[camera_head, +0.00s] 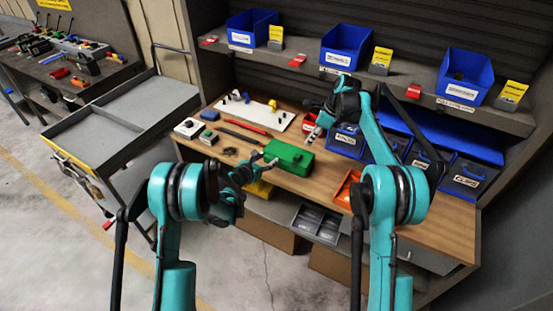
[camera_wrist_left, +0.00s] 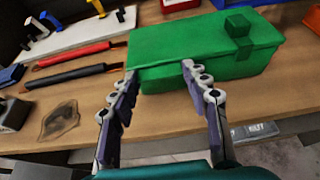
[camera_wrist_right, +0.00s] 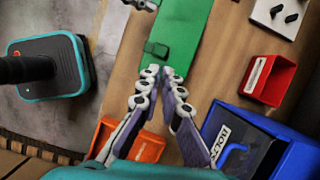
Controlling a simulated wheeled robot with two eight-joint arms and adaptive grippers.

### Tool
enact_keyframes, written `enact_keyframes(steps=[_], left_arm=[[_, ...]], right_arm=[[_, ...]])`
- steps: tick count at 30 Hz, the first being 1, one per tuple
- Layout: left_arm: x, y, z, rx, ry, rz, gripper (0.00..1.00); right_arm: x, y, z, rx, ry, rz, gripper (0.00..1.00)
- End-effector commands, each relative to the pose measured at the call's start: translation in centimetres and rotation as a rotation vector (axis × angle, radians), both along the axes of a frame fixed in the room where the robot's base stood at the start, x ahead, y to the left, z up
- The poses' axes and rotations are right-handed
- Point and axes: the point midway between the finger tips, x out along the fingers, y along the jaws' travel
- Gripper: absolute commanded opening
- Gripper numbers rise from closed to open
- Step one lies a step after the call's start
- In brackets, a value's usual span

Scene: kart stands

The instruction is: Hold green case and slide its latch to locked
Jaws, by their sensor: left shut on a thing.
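The green case (camera_head: 290,157) lies on the wooden bench; it also shows in the left wrist view (camera_wrist_left: 200,45) and in the right wrist view (camera_wrist_right: 183,35). Its latch, a small green block, sits on its front near the right end in the left wrist view (camera_wrist_left: 238,28) and shows in the right wrist view (camera_wrist_right: 156,49). My left gripper (camera_wrist_left: 160,70) is shut on the case at its left end, a finger to each side of the edge. My right gripper (camera_wrist_right: 160,72) has its fingertips together, empty, above the bench by the latch end; contact with the latch cannot be told.
An orange bin (camera_head: 346,188) and blue bins (camera_head: 345,140) stand right of the case. Red and black tools (camera_head: 243,130) and a white board (camera_head: 255,112) lie behind and left. A shelf (camera_head: 410,85) with blue bins overhangs the back. A grey cart (camera_head: 100,130) stands left.

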Motion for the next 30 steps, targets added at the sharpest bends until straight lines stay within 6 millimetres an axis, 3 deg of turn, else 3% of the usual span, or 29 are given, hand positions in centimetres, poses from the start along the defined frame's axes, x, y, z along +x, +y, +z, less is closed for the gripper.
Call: enact_keyframes(steps=[6, 12, 19, 30], left_arm=[[0.0, 0.1, 0.0, 0.000, 0.000, 0.001, 0.06], [0.0, 0.0, 0.0, 0.000, 0.000, 0.000, 0.06], [0.0, 0.1, 0.0, 0.000, 0.000, 0.001, 0.06], [0.0, 0.1, 0.0, 0.000, 0.000, 0.001, 0.06]], right_arm=[[-2.0, -5.2, -1.6, 0.186, -0.061, -0.074, 0.00], [-4.6, -8.4, -2.0, 0.337, -0.138, -0.127, 0.00], [-5.4, -9.2, -2.0, 0.378, -0.165, -0.140, 0.00], [-5.0, -8.4, -2.7, 0.377, -0.164, -0.138, 0.00]])
